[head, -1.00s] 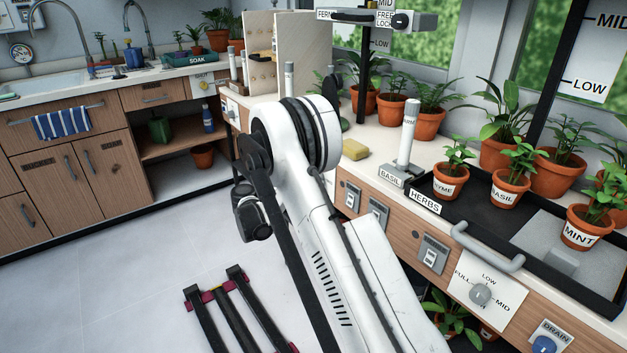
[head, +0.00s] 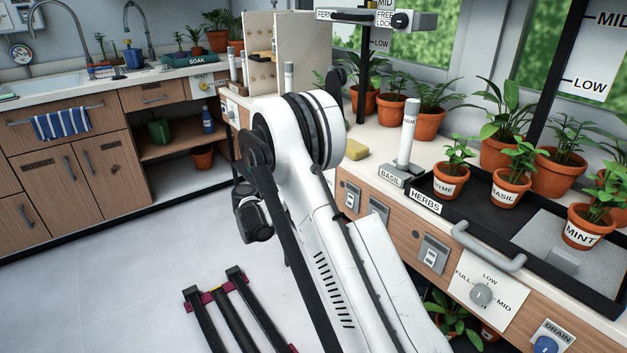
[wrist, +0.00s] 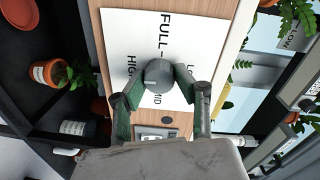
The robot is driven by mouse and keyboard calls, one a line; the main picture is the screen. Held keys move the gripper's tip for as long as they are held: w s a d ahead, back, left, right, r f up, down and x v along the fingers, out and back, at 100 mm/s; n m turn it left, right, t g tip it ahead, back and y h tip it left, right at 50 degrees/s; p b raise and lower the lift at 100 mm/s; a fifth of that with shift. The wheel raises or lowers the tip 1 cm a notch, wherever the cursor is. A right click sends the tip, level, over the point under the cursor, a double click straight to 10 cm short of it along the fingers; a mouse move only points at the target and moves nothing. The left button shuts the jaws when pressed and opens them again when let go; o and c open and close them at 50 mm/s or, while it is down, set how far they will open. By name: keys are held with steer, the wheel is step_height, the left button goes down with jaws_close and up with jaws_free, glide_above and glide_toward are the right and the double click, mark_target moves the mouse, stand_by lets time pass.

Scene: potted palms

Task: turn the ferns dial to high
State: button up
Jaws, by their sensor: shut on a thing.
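In the wrist view, a round grey dial knob (wrist: 159,73) sits on a white plate (wrist: 122,28) on a wooden front. The plate reads FULL, HIGH and MID, with another label partly covered by a finger. My gripper (wrist: 161,84) has its two green-padded fingers closed on either side of the knob. I cannot clearly tell which mark the knob points at. No FERNS name shows on this plate. In the head view my arm hides the gripper and this dial.
Another dial (head: 481,294), free of my gripper, is below the black herbs tray (head: 427,201). Potted plants stand on the counter, with a yellow sponge (head: 355,149) and a white-handled basil lever (head: 406,140). A grey rail handle (head: 487,249) sticks out. The floor at left is mostly clear.

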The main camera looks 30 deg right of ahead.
steer(key=shift+m, duration=0.3)
steer(key=o, duration=1.1)
steer(key=shift+a, duration=0.1)
steer(key=a, duration=0.4)
steer(key=s+a, duration=0.1)
steer(key=a, duration=0.6)
steer(key=shift+s+a+r, duration=0.3)
steer(key=shift+a+r, duration=0.05)
